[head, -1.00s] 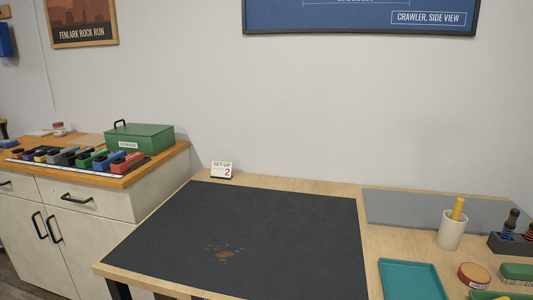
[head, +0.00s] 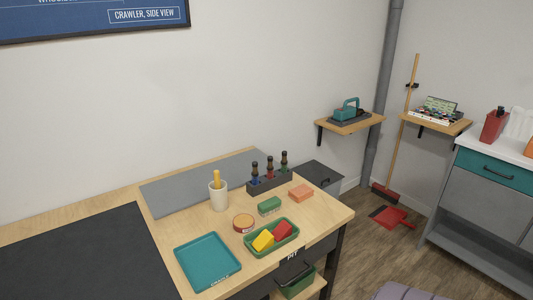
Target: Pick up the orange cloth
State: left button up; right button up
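A small orange folded thing, which looks like the orange cloth (head: 301,193), lies flat near the right end of the wooden table in the head view. It sits to the right of a green brush-like block (head: 269,206) and in front of a dark rack of screwdrivers (head: 270,182). Another orange thing (head: 529,147) is cut off at the right picture edge, on the far cabinet; I cannot tell what it is. Neither of my grippers is in view.
A green tray (head: 250,250) with yellow and red pieces, a round tin (head: 243,223), a white cup (head: 218,197) and a teal tray (head: 208,262) stand nearby. A dark mat (head: 85,255) covers the left side. A rounded purple-grey thing (head: 400,292) is at the bottom.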

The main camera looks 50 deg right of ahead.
aim_at(301, 192)
jog(key=z, duration=1.85)
jog(key=i+l+u, duration=0.3)
jog(key=l, duration=0.3)
jog(key=i, duration=0.1)
